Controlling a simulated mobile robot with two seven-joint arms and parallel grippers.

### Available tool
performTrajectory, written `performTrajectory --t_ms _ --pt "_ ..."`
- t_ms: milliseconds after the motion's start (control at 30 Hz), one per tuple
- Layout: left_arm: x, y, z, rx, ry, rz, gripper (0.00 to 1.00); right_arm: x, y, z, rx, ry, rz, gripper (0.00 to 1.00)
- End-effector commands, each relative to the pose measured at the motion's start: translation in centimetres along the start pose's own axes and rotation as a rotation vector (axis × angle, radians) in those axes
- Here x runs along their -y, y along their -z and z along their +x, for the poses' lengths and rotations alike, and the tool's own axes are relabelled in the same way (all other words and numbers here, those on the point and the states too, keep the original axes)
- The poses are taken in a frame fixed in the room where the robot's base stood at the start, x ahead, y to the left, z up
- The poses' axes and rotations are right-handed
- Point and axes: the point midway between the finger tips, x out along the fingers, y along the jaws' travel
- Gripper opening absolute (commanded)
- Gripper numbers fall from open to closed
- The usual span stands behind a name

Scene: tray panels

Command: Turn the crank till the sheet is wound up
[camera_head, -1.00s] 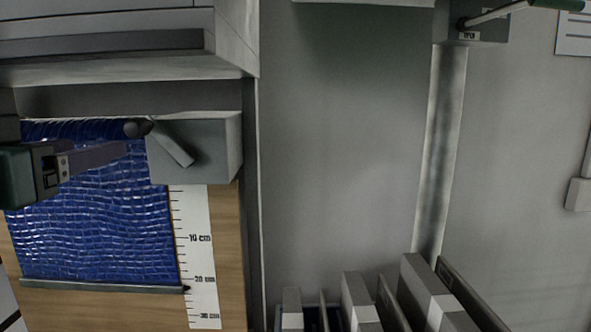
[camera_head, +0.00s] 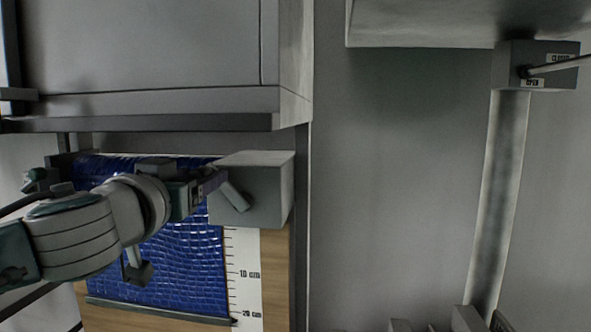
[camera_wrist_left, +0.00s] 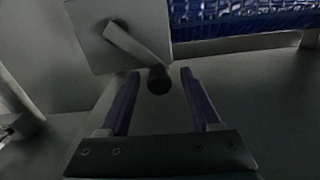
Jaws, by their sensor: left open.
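The blue sheet (camera_head: 185,265) hangs down over a wooden board, its dark bottom bar near the 20 cm mark of a white scale (camera_head: 246,285). The grey crank box (camera_head: 265,190) is at its upper right. The crank arm (camera_head: 235,198) slants up and left on the box face; it also shows in the wrist view (camera_wrist_left: 133,43). My left gripper (camera_head: 212,182) is at the crank, open. In the wrist view the dark crank knob (camera_wrist_left: 158,80) lies between the open fingertips, with gaps on both sides. In the head view the gripper hides the knob. My right gripper is not in view.
A grey cabinet (camera_head: 150,60) juts out above the sheet. A grey wall panel (camera_head: 400,190) is to the right. Farther right is a vertical duct (camera_head: 498,200) with a lever box (camera_head: 540,85) marked open and closed. Grey blocks (camera_head: 465,318) show at the bottom edge.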

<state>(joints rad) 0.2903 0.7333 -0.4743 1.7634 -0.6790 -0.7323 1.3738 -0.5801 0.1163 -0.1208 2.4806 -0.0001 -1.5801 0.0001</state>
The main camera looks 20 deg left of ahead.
Motion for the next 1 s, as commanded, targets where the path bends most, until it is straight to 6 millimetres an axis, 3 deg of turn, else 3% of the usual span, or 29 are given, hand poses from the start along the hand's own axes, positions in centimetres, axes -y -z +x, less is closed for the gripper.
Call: performTrajectory --t_ms 233,800,1000 --pt "-0.03 -0.04 0.01 0.0 0.0 0.0 0.62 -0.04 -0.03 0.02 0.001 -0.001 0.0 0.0" --pt "-0.01 -0.04 -0.01 0.001 0.0 0.0 0.0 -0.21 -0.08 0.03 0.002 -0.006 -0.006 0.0" --pt "-0.01 -0.03 -0.01 0.0 0.0 0.0 0.0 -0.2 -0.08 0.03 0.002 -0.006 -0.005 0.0"
